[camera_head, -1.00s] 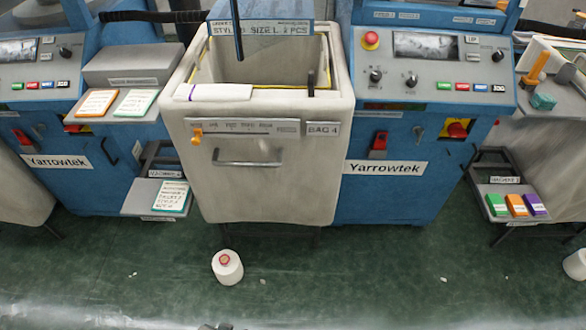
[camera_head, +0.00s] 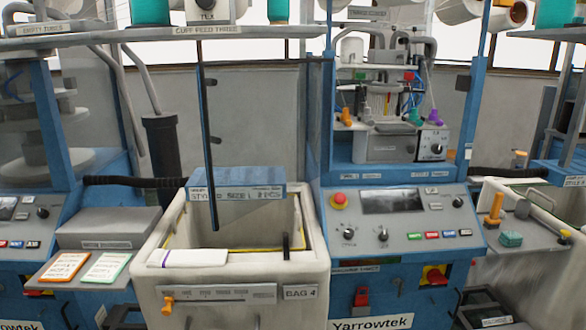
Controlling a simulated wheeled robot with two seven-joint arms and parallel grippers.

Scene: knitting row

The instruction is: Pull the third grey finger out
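Neither of my grippers is in view.
The grey bin labelled BAG 4 (camera_head: 230,311) stands in front, left of the control panel (camera_head: 400,222). A grey side tray (camera_head: 530,235) with an orange-handled tool and a teal block is at the right. A dark vertical rod (camera_head: 209,150) hangs over the bin.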

